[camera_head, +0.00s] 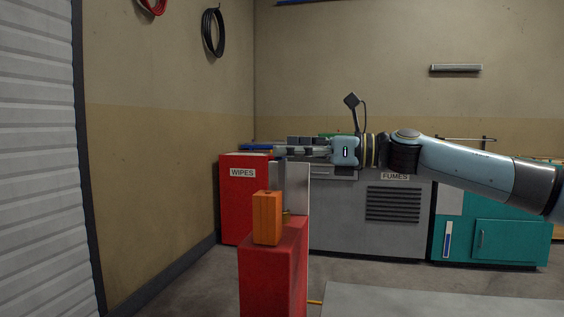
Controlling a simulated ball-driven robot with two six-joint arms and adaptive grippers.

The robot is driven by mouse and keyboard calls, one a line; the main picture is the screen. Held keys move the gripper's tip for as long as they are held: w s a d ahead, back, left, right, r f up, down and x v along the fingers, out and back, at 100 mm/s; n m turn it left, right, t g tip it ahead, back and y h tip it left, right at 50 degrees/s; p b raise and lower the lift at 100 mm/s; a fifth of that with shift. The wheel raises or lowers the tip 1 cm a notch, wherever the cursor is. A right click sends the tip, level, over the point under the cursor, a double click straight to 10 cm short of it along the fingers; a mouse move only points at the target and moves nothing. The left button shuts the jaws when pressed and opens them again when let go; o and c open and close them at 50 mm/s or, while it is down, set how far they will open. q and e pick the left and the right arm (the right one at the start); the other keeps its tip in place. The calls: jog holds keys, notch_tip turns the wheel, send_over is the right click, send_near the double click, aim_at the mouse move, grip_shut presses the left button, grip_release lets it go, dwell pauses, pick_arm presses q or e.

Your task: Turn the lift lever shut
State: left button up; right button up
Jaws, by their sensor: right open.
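My right gripper (282,151) reaches in from the right with its fingers pointing left, and it is open. It is at the height of the top of a pale grey upright plate (297,187). I cannot tell whether it touches the plate. An orange box (267,218) stands on a red pedestal (272,270) in front of the plate. A small brass-coloured part (286,213) shows beside the orange box. I cannot make out the lift lever for certain. My left gripper is not in view.
A red WIPES bin (240,205) stands behind on the left. A grey FUMES cabinet (345,222) and a teal cabinet (505,240) line the back. A pale flat surface (430,300) lies at the lower right. Floor is open left of the pedestal.

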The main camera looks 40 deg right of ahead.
jog(key=shift+x, duration=0.85)
